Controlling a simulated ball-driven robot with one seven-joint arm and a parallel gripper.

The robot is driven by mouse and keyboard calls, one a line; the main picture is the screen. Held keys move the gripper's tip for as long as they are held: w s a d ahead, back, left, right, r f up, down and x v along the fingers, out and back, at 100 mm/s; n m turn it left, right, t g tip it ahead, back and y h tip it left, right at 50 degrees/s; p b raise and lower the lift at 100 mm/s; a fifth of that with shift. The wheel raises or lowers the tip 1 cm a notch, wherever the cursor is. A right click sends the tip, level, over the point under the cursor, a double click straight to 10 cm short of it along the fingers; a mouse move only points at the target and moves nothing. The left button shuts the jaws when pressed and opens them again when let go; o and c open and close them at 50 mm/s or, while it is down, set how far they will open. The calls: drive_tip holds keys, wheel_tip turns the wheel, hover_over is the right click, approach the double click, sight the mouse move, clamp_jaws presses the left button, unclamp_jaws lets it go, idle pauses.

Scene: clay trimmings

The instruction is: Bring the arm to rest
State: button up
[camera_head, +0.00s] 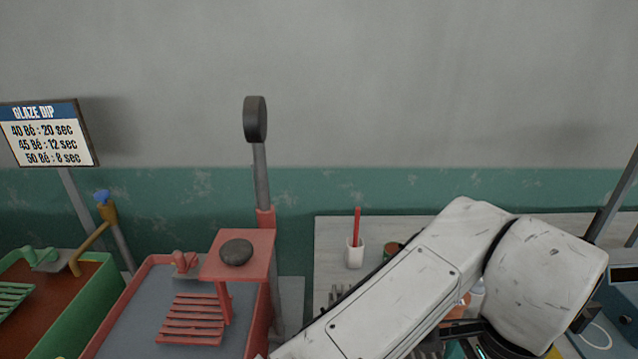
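My white, scuffed arm (400,300) reaches up from the bottom edge and bends at an elbow at the right of the head view. Beyond the bend it drops down toward the lower right. My gripper is not clearly visible; the end of the arm is hidden behind the links or out of the frame. Whether it holds anything does not show.
A red tray (125,304) with a slatted rack and a raised red stand bearing a dark lump (236,252) is left of my arm. A green tray (84,316) is farther left. A white cup (354,255) stands on the table (335,241) behind my arm.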

drive_tip(key=w+d+f+n+t+h, duration=0.2)
drive_tip(key=d+n+h, duration=0.1)
drive_tip(key=d, duration=0.7)
drive_tip(key=w+d+f+n+t+h, duration=0.1)
drive_tip(key=d+n+t+h, duration=0.2)
drive_tip(key=d, duration=0.7)
drive_tip(key=s+a+f+n+g+y, duration=0.1)
drive_tip(key=s+a+f+n+y, duration=0.1)
drive_tip(key=s+f, duration=0.4)
drive_tip(key=s+a+f+n+g+y+b, duration=0.1)
drive_tip(key=s+a+f+n, duration=0.3)
drive_tip(key=f, duration=0.5)
drive_tip(key=s+a+f+n+g+y, duration=0.2)
drive_tip(key=s+a+f, duration=0.3)
drive_tip(key=s+f, duration=0.3)
drive_tip(key=shift+s+a+n+y, duration=0.25)
drive_tip(key=shift+s+n, duration=0.2)
drive_tip(key=shift+n, duration=0.35)
